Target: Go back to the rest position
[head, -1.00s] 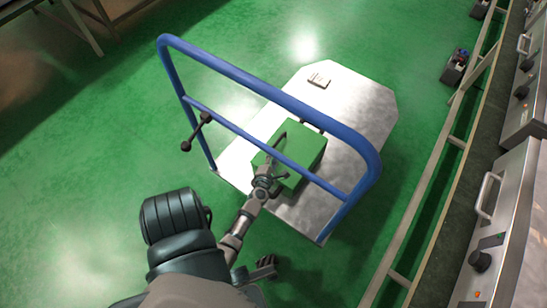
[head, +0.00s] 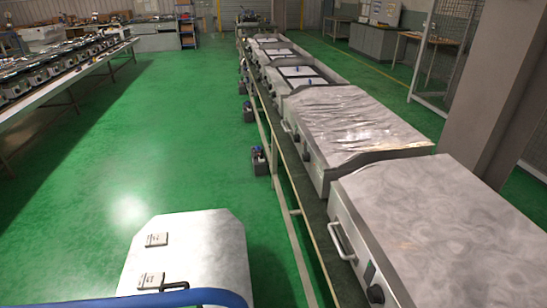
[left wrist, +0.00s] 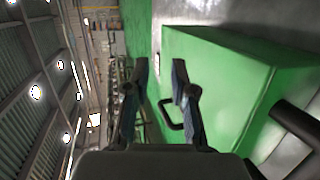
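The head view shows neither of my grippers. It shows the metal cart platform (head: 190,235) at the bottom, with the blue cart rail (head: 170,299) at the lower edge. My right gripper is out of view.
Large metal heating units (head: 440,225) stand in a row on a long bench to the right. Small dark devices (head: 259,160) sit along its left side. Another table (head: 75,82) with appliances is at the far left. Green floor (head: 165,130) between them is clear.

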